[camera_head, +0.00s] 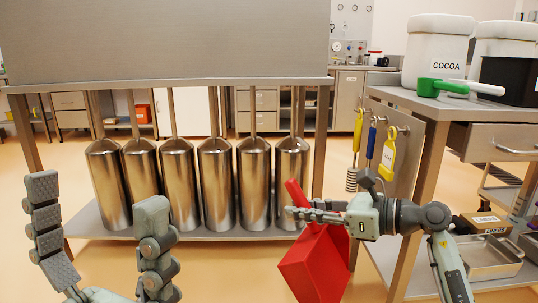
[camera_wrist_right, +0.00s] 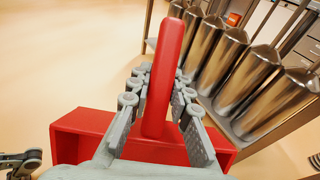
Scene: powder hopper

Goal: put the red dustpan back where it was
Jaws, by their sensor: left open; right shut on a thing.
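The red dustpan (camera_head: 312,266) hangs below my right gripper (camera_head: 312,214) in the head view, its pan downward and tilted. My right gripper is shut on its handle. In the right wrist view the red handle (camera_wrist_right: 165,75) stands between the fingers of my right gripper (camera_wrist_right: 162,88), with the pan (camera_wrist_right: 85,133) behind them. My left gripper (camera_head: 98,225) is open and empty at the lower left of the head view. The dustpan is in the air in front of the lower shelf, left of the side table's panel.
Several steel cylinders (camera_head: 178,185) stand on the lower shelf (camera_head: 90,222). Tools with yellow (camera_head: 358,130) and blue (camera_head: 371,143) handles and a yellow tag (camera_head: 387,155) hang on the side panel (camera_head: 408,160). A cocoa tub (camera_head: 437,50) and green scoop (camera_head: 440,87) are on top.

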